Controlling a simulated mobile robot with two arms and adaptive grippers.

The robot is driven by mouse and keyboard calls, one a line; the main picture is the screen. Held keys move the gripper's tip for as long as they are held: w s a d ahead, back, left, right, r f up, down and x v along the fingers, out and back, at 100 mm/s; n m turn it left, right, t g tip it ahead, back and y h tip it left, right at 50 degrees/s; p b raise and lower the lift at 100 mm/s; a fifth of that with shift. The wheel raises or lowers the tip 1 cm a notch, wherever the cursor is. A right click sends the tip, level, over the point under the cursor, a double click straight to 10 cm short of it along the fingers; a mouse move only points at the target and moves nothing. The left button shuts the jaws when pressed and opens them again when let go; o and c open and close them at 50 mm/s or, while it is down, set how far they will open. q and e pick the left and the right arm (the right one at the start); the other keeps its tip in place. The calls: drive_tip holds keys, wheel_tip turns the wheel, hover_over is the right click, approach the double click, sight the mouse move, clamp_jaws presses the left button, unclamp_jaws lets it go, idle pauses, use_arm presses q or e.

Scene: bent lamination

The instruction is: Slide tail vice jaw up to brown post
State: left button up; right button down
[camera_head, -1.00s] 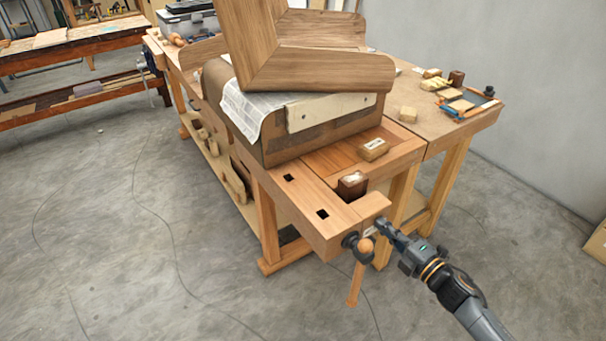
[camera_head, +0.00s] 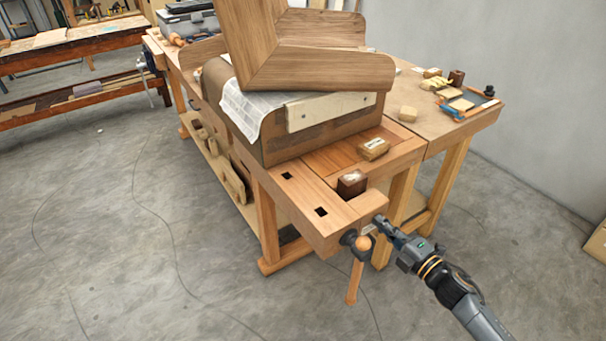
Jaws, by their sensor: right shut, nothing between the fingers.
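The tail vice jaw (camera_head: 369,203) is a light wooden block at the near right corner of the workbench. The brown post (camera_head: 351,185) is a dark block standing upright just behind the jaw. The jaw is very close to the post; I cannot tell whether they touch. The vice's dark screw hub with a round wooden knob (camera_head: 363,243) and a hanging wooden handle (camera_head: 354,282) is below the jaw. My right gripper (camera_head: 379,222) is shut and empty, its tips at the jaw's outer end face. My left gripper is not in view.
A large bent wooden lamination (camera_head: 320,70) rests on a form (camera_head: 310,139) on the workbench. A small labelled wooden block (camera_head: 373,149) lies behind the post. Square dog holes (camera_head: 321,211) mark the bench's front strip. Open concrete floor (camera_head: 120,250) is at left.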

drive_tip(key=shift+w+a+r, duration=0.25)
drive_tip(key=shift+w+a, duration=0.2)
drive_tip(key=shift+w, duration=0.15)
drive_tip(key=shift+w+a+r+b, duration=0.1)
drive_tip(key=shift+a+r+b, duration=0.05)
drive_tip(key=shift+r+b, duration=0.15)
drive_tip(key=shift+f+p+v, duration=0.15)
drive_tip(key=shift+p+v, duration=0.1)
drive_tip(key=shift+v, duration=0.7)
drive_tip(key=shift+f+p+v, duration=0.2)
drive_tip(key=shift+v, duration=0.7)
drive_tip(key=shift+f+p+v, duration=0.15)
drive_tip(key=shift+p+v, duration=0.1)
drive_tip(key=shift+v, duration=0.7)
